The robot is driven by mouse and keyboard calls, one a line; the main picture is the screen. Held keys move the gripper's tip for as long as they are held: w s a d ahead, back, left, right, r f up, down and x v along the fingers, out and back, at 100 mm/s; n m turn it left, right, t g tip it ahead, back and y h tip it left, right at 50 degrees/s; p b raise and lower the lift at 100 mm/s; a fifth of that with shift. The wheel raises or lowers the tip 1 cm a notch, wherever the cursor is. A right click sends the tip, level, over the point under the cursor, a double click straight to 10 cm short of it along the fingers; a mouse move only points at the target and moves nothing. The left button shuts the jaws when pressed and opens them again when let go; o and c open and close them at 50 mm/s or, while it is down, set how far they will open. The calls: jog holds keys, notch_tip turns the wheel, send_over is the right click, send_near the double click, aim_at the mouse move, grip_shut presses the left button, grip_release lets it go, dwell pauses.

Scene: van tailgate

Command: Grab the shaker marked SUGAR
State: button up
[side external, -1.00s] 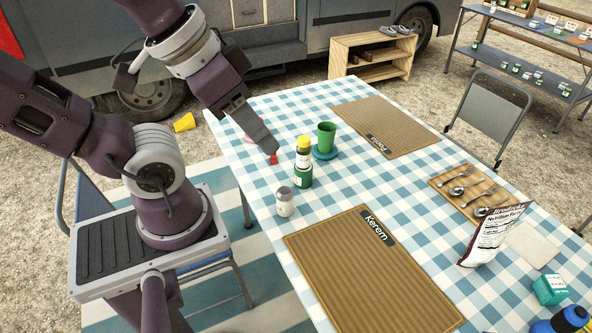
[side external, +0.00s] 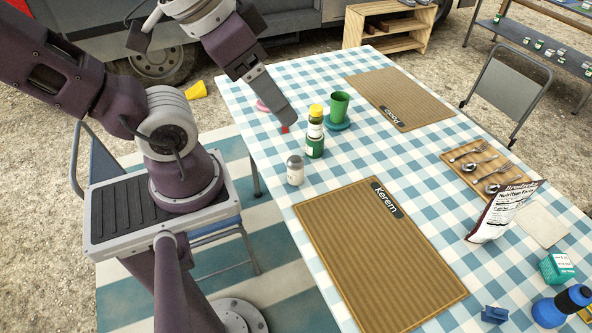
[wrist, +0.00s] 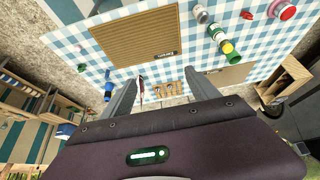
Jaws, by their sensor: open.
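A white shaker with a grey top (side external: 295,170) stands upright on the checked tablecloth, just beyond the Kerem placemat. My gripper (side external: 289,116) is open and empty, above the table to the left of the yellow-topped container. Its spread fingers (wrist: 162,90) also show in the wrist view.
A green cup (side external: 339,106) on a teal saucer stands right behind the containers. A small red object (side external: 285,129) is below my fingertips. The placemats are empty.

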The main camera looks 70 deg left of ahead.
jog(key=m+g+y, duration=0.8)
jog(key=m, duration=0.1)
send_over(299, 164)
jog(key=s+d, duration=0.1)
jog(key=d, duration=0.6)
notch_tip(299, 164, down, 18)
jog(key=a+f+m+y, duration=0.1)
jog(key=f+m, duration=0.2)
jog(key=f, duration=0.2)
jog(key=a+f+m+t+y, duration=0.1)
jog(key=a+f+m+y, duration=0.1)
jog(key=f, duration=0.4)
jog(key=w+a+f+m+t+y, duration=0.1)
jog(key=a+f+m, duration=0.1)
jog(key=f, duration=0.3)
jog(key=shift+f+m+y, duration=0.3)
jog(key=shift+m+y, duration=0.1)
jog(key=shift+m, duration=0.5)
jog(key=x, duration=0.7)
jog(key=shift+a+f, duration=0.1)
jog(key=shift+f, duration=0.35)
grip_shut()
